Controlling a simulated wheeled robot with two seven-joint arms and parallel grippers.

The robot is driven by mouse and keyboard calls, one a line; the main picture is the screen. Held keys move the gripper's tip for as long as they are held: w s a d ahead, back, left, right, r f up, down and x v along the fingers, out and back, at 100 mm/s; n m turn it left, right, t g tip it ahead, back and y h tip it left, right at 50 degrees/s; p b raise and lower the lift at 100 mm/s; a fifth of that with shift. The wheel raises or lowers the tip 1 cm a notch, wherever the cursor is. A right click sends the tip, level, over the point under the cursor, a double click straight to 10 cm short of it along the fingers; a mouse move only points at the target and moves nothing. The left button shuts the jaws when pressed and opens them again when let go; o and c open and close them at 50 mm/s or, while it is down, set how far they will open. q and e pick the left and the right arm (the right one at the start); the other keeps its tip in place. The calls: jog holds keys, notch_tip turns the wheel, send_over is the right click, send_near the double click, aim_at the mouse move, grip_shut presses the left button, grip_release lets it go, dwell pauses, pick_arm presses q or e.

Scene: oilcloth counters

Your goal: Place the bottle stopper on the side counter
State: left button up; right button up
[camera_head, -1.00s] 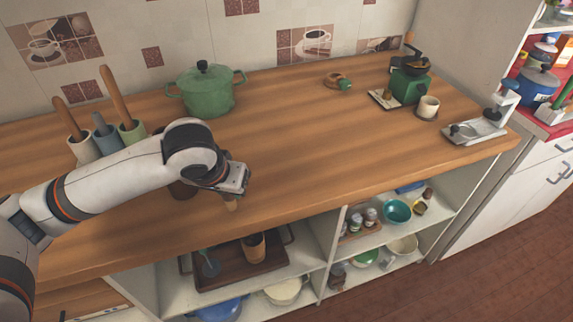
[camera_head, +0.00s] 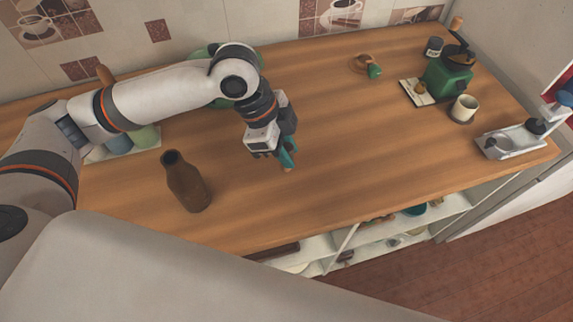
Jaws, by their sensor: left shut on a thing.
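My left gripper (camera_head: 275,142) is shut on a small piece that looks like the bottle stopper (camera_head: 287,167). Only its tan lower tip shows between the teal-edged fingers; the rest is hidden. The gripper is above the wooden counter, right of the open-necked brown bottle (camera_head: 187,183), which stands upright with nothing in its mouth. The side counter is barely in view: only part of a white cabinet (camera_head: 530,203) shows at the right edge, with its top out of frame. My right gripper is not in view.
A green grinder (camera_head: 447,76), a white cup (camera_head: 463,108) and a metal stand (camera_head: 510,142) are at the right end of the wooden counter (camera_head: 340,140). A wooden ring with a green piece (camera_head: 366,65) lies at the back. The middle is clear.

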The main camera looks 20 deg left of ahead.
aim_at(286, 170)
pick_arm(q)
notch_tip(286, 170, down, 3)
jog(key=shift+s+r, duration=0.1)
jog(key=shift+s, duration=0.05)
jog(key=shift+f, duration=2.25)
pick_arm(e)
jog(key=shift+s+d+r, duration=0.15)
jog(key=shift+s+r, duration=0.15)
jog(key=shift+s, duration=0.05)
pick_arm(q)
jog(key=shift+f, duration=0.15)
jog(key=o, duration=0.9)
jog(key=shift+o, duration=0.2)
jog(key=shift+r, duration=0.25)
jog(key=v, duration=1.1)
jog(key=shift+a+r, duration=0.15)
jog(key=shift+r, duration=0.25)
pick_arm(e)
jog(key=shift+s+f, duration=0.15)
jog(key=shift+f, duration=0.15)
